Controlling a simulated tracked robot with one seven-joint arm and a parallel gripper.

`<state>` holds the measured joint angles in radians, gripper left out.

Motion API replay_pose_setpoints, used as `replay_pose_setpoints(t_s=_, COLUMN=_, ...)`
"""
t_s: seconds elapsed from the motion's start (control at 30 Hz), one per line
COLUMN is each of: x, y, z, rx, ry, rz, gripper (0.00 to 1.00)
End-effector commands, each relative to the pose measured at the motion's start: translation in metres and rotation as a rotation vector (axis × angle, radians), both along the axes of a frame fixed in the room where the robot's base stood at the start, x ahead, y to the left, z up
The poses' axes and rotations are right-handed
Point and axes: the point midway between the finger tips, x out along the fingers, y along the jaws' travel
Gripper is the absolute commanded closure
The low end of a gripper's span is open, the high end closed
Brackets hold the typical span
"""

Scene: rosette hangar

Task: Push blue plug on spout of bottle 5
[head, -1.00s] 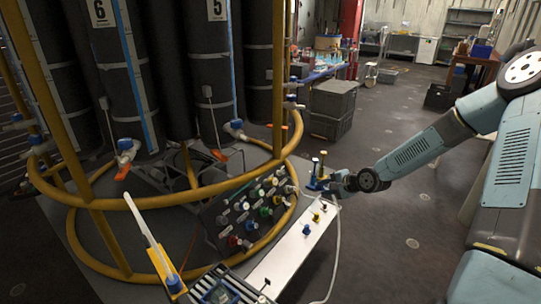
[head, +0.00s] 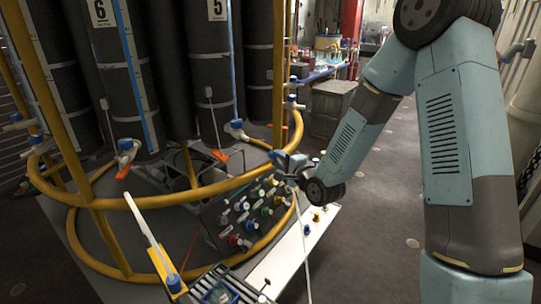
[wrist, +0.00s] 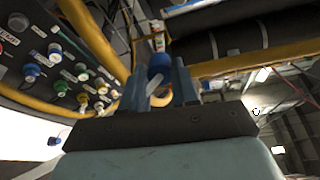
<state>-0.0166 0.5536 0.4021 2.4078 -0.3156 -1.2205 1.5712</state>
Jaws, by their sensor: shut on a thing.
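Bottle 5 (head: 219,75) is a tall dark cylinder with a "5" label in the head view. A blue and white spout fitting (head: 235,129) shows at its lower end, with an orange lever (head: 220,155) close by. My gripper (head: 284,160) is right of this fitting, apart from it, near the right side of the yellow ring rail. In the wrist view my gripper (wrist: 164,85) is shut on the blue plug (wrist: 160,63), which sits between the two fingers. The plug's lower part is partly hidden by them.
The yellow ring rail (head: 230,182) curves in front of the bottles and beside my gripper. Below is a sloped panel (head: 211,218) with several coloured plugs. A white board (head: 282,258) lies in front. Grey crates (head: 328,105) stand behind.

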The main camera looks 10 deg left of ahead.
Motion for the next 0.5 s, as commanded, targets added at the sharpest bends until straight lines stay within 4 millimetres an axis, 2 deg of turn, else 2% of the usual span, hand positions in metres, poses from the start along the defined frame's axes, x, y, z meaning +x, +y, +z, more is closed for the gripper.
replay_pose_setpoints(t_s=0.1, x=-0.018, y=0.018, z=0.023, rx=0.031, ry=-0.039, rz=0.047, gripper=0.97)
replay_pose_setpoints(t_s=0.2, x=-0.027, y=0.026, z=0.033, rx=0.046, ry=-0.055, rz=0.075, gripper=0.97)
replay_pose_setpoints(t_s=0.5, x=-0.032, y=0.03, z=0.038, rx=0.055, ry=-0.06, rz=0.091, gripper=0.97)
